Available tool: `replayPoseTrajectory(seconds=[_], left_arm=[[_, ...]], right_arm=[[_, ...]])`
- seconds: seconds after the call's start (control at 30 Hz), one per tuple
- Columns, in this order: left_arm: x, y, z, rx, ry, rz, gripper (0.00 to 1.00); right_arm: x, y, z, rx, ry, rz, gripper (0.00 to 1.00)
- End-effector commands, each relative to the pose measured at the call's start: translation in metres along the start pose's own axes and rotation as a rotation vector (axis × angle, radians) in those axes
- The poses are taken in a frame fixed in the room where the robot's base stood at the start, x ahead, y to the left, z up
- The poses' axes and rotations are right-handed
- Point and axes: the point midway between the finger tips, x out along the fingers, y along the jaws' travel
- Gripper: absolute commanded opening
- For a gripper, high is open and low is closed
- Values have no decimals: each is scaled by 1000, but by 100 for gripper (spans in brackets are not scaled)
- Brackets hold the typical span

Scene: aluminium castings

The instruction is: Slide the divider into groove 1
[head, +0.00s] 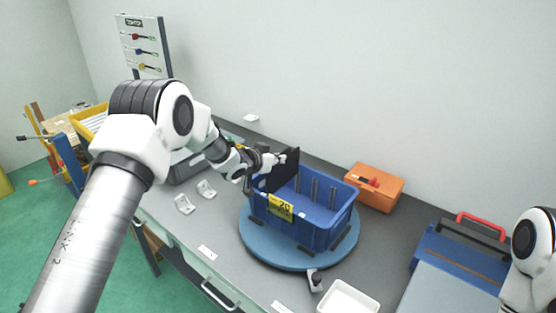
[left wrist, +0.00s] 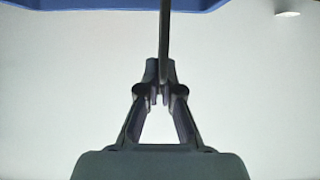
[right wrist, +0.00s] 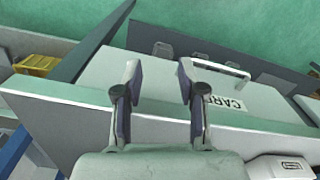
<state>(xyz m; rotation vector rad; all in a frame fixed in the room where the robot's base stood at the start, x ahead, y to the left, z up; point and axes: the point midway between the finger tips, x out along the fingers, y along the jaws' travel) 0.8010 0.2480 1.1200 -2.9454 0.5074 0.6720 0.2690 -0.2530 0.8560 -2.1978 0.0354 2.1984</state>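The divider (head: 284,170) is a thin dark plate standing upright at the left end of the blue crate (head: 321,233). Its top edge rises above the crate rim; its lower part is hidden by the crate wall, so I cannot tell whether it sits in a groove. Dark upright ribs (head: 332,197) line the crate's far inner wall. My left gripper (head: 276,159) is shut on the divider's upper edge. The left wrist view shows the plate edge-on (left wrist: 165,35) between the fingertips (left wrist: 160,76). My right gripper (right wrist: 158,78) is open and empty, away from the crate.
The crate, with a yellow label (head: 280,207), stands on a round blue turntable (head: 258,247). An orange box (head: 374,187) is behind right, a white tray (head: 347,299) in front. White brackets (head: 184,204) lie left. A blue case (head: 462,254) is at right.

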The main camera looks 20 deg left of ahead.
Motion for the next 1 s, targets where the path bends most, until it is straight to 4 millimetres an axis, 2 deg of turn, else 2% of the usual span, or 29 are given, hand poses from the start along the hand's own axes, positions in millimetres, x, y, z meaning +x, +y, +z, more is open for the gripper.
replayPoseTrajectory(seconds=[0.2,1.0], left_arm=[[-5,0,-10,0,0,0,0],[-5,0,-9,1,0,7,0]], right_arm=[[-10,0,0,0,0,0,40],[-13,0,0,0,0,0,40]])
